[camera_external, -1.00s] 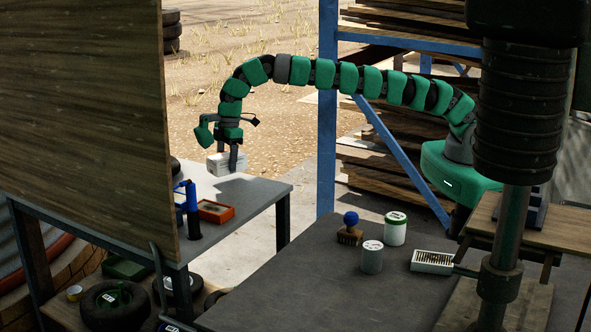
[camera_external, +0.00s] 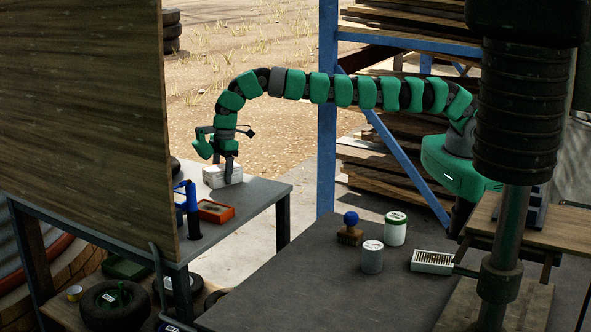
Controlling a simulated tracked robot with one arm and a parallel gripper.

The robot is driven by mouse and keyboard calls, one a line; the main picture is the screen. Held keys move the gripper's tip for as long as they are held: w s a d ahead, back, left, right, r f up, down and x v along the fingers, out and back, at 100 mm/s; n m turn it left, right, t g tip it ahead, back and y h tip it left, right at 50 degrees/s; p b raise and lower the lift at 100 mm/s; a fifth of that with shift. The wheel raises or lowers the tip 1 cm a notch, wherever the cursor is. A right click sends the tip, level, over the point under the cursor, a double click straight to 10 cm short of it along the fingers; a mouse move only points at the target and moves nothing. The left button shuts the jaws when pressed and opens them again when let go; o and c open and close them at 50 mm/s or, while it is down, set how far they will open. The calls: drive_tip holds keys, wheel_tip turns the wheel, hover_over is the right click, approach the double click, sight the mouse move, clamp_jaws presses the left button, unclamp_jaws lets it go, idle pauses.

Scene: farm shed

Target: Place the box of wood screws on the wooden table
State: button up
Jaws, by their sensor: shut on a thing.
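A small white box (camera_external: 214,177) is at the back of the grey-topped table (camera_external: 262,192) on the left. My gripper (camera_external: 224,172) points down and is shut on this box. The box is very low over that tabletop or touching it; I cannot tell which. Its label cannot be read, so I cannot confirm it is the box of wood screws. A wooden tabletop (camera_external: 560,236) shows at the right edge, partly behind a dark post.
An orange tray (camera_external: 230,214) and a blue-and-black tool (camera_external: 193,215) are in front of the held box. The dark middle table (camera_external: 300,290) holds a blue-knobbed brush (camera_external: 351,237), two tins (camera_external: 395,233) and a white tray of small items (camera_external: 416,264). A wooden panel (camera_external: 85,120) blocks the left.

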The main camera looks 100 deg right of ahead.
drive_tip(key=shift+r, duration=0.1)
drive_tip(key=o, duration=1.4)
drive_tip(key=r, duration=0.4)
drive_tip(key=s+r+p, duration=0.1)
drive_tip(key=r, duration=0.7)
drive_tip(key=shift+s+d+p, duration=0.2)
drive_tip(key=shift+p, duration=0.1)
